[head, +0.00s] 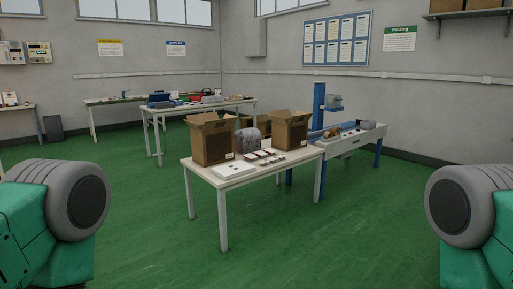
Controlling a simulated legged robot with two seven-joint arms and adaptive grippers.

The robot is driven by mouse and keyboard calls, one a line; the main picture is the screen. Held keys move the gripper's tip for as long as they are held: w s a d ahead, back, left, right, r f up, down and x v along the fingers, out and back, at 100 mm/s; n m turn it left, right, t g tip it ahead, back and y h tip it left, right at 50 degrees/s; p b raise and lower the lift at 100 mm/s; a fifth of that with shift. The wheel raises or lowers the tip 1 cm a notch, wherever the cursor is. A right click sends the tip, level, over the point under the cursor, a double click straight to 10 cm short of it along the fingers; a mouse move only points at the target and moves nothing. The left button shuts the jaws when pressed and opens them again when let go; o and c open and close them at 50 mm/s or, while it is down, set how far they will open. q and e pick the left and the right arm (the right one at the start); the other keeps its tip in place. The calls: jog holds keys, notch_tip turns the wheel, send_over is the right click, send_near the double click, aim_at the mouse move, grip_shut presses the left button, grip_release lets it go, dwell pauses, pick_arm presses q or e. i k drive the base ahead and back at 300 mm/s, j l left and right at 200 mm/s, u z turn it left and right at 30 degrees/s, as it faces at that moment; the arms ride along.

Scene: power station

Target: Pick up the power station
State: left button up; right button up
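I cannot tell for sure which thing is the power station. A grey, rounded object (246,139) stands on the near white table (204,172), between two open cardboard boxes, and is partly hidden. A flat white item (232,170) lies at the table's front left. Several small dark and white items (262,155) lie to the right of it. The table is some distance ahead of me. Parts of my two arms show at the left and right picture edges. Neither gripper is in view.
The open cardboard boxes (211,138) and (289,131) stand on the near table. A blue-framed workbench (346,143) adjoins it at the right. A cluttered table (160,112) stands behind at left. The green floor (330,240) before me is clear.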

aim_at(247, 140)
jog(key=i+u, duration=0.1)
jog(key=i, duration=0.6)
jog(key=i+u, duration=0.1)
jog(key=i, duration=0.65)
jog(key=i+l+u, duration=0.1)
jog(key=i, duration=0.6)
jog(key=i+l, duration=0.15)
jog(key=l, duration=0.15)
jog(key=i+l, duration=0.15)
jog(key=l, duration=0.2)
jog(key=i+l, duration=0.2)
jog(key=i+l+u, duration=0.1)
jog(key=l, duration=0.3)
